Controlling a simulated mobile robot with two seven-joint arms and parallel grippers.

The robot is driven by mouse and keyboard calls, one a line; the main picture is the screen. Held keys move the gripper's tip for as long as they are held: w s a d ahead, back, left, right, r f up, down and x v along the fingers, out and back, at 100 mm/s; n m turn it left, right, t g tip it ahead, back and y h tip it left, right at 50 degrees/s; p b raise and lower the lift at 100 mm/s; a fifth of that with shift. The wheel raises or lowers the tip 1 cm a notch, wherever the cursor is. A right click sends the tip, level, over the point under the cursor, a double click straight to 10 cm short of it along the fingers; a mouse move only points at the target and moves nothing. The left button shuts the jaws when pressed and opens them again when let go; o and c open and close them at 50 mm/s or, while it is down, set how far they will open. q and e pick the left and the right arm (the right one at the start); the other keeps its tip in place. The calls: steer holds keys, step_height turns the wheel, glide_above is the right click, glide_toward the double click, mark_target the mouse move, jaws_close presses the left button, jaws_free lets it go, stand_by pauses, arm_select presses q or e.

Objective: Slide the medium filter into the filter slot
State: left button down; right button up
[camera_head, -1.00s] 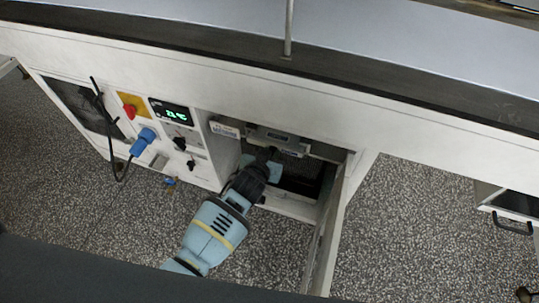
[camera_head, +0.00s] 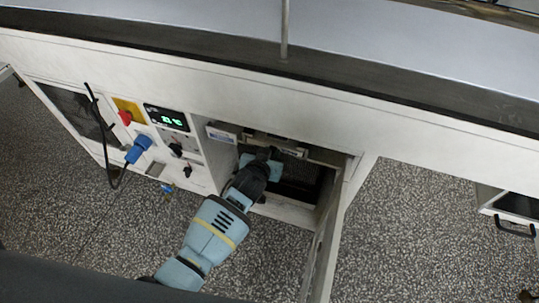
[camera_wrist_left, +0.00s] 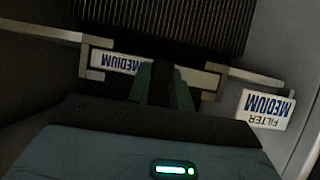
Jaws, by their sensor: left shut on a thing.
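The medium filter shows in the left wrist view as a pale front bar (camera_wrist_left: 207,78) with a "MEDIUM" label, with dark pleats (camera_wrist_left: 170,14) beyond it. My left gripper (camera_wrist_left: 166,84) is shut on the middle of this bar. In the head view the gripper (camera_head: 270,160) is inside the open cabinet bay, and the filter's pale front (camera_head: 287,148) shows just beyond it, partly hidden. The filter slot's metal rails and brackets (camera_wrist_left: 252,77) stand at both ends of the bar. A "FILTER MEDIUM" sign (camera_wrist_left: 266,109) is at the right. My right gripper is not in view.
The bay's open door (camera_head: 325,235) stands close to the right of my left arm. A control panel with a display (camera_head: 167,117), a red switch and a blue plug (camera_head: 139,148) lies to the left. The cabinet's top beam overhangs the bay.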

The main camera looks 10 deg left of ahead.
arm_select(q)
steer(key=shift+w+d+b, duration=0.15)
steer(key=shift+w+b, duration=0.35)
steer(key=shift+w, duration=0.4)
steer(key=c, duration=1.2)
jaws_free()
steer(key=shift+o, duration=0.2)
steer(key=shift+s, duration=0.1)
steer(key=shift+s+r, duration=0.2)
steer(key=p+v, duration=0.2)
steer(key=v, duration=0.5)
